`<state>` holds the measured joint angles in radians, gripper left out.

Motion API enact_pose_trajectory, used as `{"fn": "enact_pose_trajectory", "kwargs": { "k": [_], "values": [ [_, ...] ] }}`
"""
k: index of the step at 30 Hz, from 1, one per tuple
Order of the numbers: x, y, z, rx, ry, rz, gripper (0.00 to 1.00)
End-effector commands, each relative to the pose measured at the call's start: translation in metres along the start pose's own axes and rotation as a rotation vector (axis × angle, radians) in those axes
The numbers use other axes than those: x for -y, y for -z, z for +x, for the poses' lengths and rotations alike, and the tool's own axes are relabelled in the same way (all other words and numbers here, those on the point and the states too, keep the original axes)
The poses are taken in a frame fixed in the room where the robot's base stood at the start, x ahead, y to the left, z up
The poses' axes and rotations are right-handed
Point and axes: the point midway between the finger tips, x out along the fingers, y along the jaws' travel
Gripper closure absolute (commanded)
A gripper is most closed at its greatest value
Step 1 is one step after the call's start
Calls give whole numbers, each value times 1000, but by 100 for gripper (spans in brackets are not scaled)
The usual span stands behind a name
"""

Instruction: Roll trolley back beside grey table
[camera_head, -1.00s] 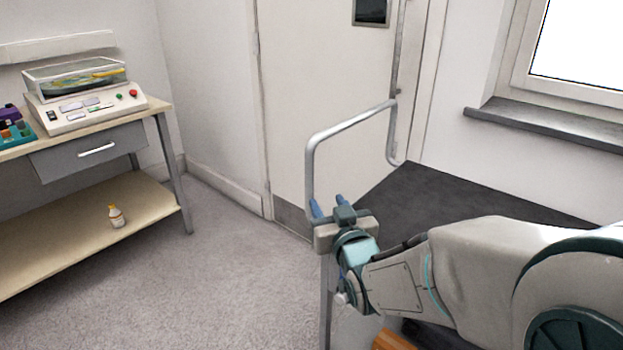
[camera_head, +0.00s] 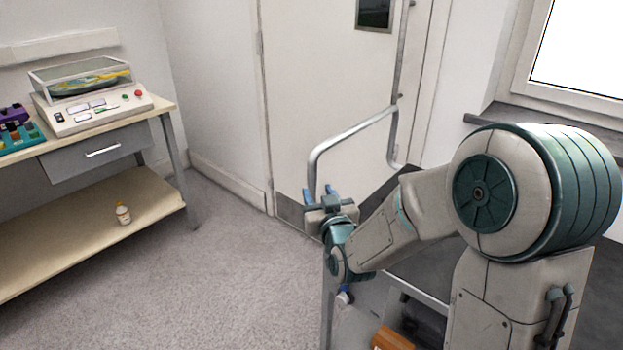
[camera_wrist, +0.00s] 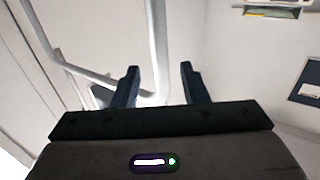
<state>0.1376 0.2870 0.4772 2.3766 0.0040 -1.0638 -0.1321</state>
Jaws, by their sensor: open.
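The trolley's silver tube handle (camera_head: 350,133) stands in front of the white door. Much of the trolley below it is hidden by my arm. My gripper (camera_head: 320,194) is open at the near upright of the handle, fingers pointing up. In the wrist view, the tube passes between or just beyond the two spread fingers of my gripper (camera_wrist: 158,82); I cannot tell whether they touch it. A dark grey flat surface (camera_head: 592,290) shows behind my arm at the right; I cannot tell whether it is the grey table or the trolley's top.
A wooden workbench (camera_head: 160,196) stands at the left with a control device (camera_head: 95,112) on it and a small bottle (camera_head: 123,213) on its lower shelf. Carpet (camera_head: 235,275) is clear between bench and trolley.

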Motion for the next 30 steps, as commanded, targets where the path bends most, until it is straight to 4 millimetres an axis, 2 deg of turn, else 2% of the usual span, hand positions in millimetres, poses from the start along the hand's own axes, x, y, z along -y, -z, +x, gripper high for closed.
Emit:
{"fn": "enact_pose_trajectory", "kwargs": {
  "k": [3,9,15,23,27,30],
  "values": [
    [0,0,23,0,-1,3,60],
    [0,0,50,0,-1,2,60],
    [0,0,60,1,0,1,60],
    [0,0,60,1,0,0,60],
    [0,0,60,1,0,0,99],
    [0,0,60,1,0,0,100]
  ]
}}
